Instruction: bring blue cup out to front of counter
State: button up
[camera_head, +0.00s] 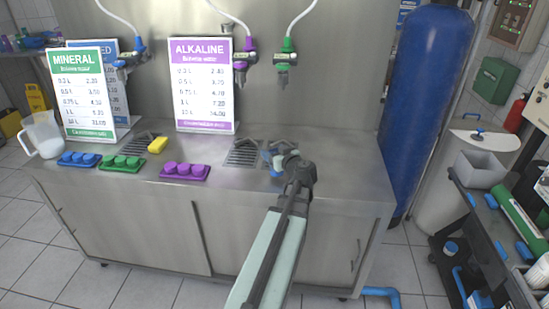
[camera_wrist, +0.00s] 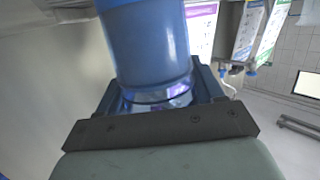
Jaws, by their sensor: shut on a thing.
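The blue cup (camera_wrist: 148,45) fills the upper middle of the wrist view, between the fingers of my gripper (camera_wrist: 150,92). Its far end is cut off by the top of that view. In the head view, my gripper (camera_head: 284,160) is over the right part of the steel counter (camera_head: 330,160), shut on the cup. Only small blue patches of the cup (camera_head: 277,163) show there, as the gripper and wrist hide most of it. I cannot tell whether the cup touches the counter.
Blue, green and purple cap trays (camera_head: 186,178) line the counter's front left, with a white pitcher (camera_head: 42,134) at the far left. A yellow sponge (camera_head: 158,145) and price signs (camera_head: 204,85) stand behind. A drain grate (camera_head: 243,152) is left of my gripper. A tall blue tank (camera_head: 425,100) stands right.

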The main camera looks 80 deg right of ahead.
jog(key=shift+f, duration=1.05)
jog(key=shift+f, duration=0.1)
jog(key=o, duration=1.1)
jog(key=shift+o, duration=0.2)
jog(key=shift+s+a, duration=0.1)
jog(key=shift+a, duration=0.05)
jog(key=v, duration=0.7)
jog(key=shift+r, duration=0.25)
